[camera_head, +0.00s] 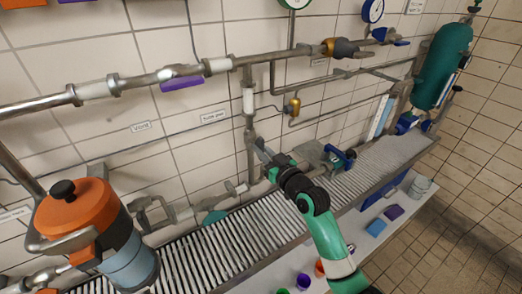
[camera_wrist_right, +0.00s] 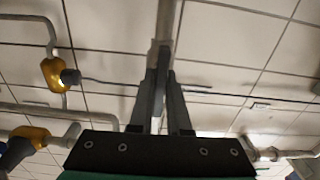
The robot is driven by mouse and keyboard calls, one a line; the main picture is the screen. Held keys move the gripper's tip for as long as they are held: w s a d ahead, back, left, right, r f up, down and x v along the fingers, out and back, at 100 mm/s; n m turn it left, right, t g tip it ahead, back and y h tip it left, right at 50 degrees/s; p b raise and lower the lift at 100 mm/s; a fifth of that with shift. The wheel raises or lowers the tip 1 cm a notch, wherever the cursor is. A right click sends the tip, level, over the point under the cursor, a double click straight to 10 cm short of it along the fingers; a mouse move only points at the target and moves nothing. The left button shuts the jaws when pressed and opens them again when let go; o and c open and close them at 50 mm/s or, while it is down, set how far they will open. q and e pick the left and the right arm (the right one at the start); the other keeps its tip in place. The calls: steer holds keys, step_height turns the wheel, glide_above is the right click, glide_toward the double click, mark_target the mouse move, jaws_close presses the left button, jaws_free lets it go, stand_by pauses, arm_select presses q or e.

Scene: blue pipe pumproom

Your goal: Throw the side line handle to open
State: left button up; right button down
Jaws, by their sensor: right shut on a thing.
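My right gripper (camera_head: 262,146) is at the vertical grey pipe (camera_head: 248,102) in the middle of the wall, its arm coming up from the lower right. In the right wrist view its two dark fingers (camera_wrist_right: 161,92) are closed around a narrow dark grey piece (camera_wrist_right: 163,58) that looks like the side line handle, in line with the pipe (camera_wrist_right: 166,22) behind. The fingers hide most of this handle, and its exact angle is hard to tell. My left gripper is not in view.
A purple handle (camera_head: 182,83) sits under the upper pipe, and a teal handle (camera_head: 214,217) on the lower pipe. An orange-topped canister (camera_head: 80,208) stands front left. A slatted shelf (camera_head: 235,232) runs below.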

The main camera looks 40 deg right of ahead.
stand_by(0.4)
steer(key=c, duration=0.9)
jaws_free()
steer(key=shift+s, duration=0.35)
steer(key=s+p, duration=0.1)
steer(key=s, duration=0.2)
steer(key=s+a+p, duration=0.1)
steer(key=s, duration=0.3)
steer(key=s+a+p, duration=0.1)
steer(key=s, duration=0.2)
steer(key=shift+s+a, duration=0.15)
steer(key=shift+s, duration=0.2)
